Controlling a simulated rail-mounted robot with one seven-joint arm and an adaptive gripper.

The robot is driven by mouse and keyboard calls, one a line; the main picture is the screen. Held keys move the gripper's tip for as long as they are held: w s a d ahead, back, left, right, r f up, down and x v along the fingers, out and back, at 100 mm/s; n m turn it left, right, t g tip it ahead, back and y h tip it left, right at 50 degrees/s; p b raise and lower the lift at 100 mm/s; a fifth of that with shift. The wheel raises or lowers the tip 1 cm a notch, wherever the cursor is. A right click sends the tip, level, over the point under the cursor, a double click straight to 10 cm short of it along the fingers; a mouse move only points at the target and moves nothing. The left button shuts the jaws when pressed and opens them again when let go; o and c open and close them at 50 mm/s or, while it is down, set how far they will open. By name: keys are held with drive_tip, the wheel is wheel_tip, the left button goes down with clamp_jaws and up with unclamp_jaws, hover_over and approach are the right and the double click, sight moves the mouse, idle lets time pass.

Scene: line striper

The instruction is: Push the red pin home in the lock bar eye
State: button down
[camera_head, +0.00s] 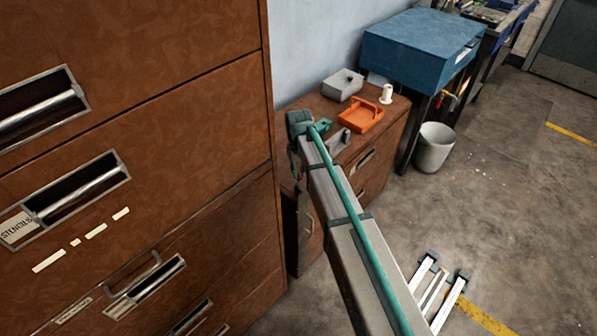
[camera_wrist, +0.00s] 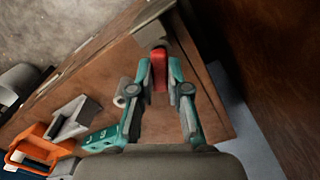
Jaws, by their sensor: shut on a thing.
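The red pin (camera_wrist: 159,72) shows in the wrist view between the fingertips of my gripper (camera_wrist: 160,76), which is shut on it. A pale grey block (camera_wrist: 151,34) lies just beyond the pin at the edge of the brown cabinet; it may be part of the lock bar. I cannot make out the eye, or whether the pin's far end is inside it. In the head view, my gripper (camera_head: 294,160) is by the left side of the low cabinet, mostly hidden behind my arm and wrist; the pin is not clear there.
The low brown cabinet (camera_head: 384,147) carries an orange tray (camera_head: 361,114), a grey box (camera_head: 342,85), a white roll (camera_head: 387,94) and a grey bracket (camera_head: 338,143). A tall brown drawer cabinet (camera_head: 170,120) stands close on the left. The floor to the right has free room.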

drive_tip(key=shift+f+b, duration=0.3)
drive_tip(key=shift+f, duration=0.4)
drive_tip(key=c, duration=0.7)
unclamp_jaws()
drive_tip(key=shift+r, duration=0.1)
drive_tip(key=shift+r+p, duration=1.95)
drive_tip(key=shift+r, duration=1.5)
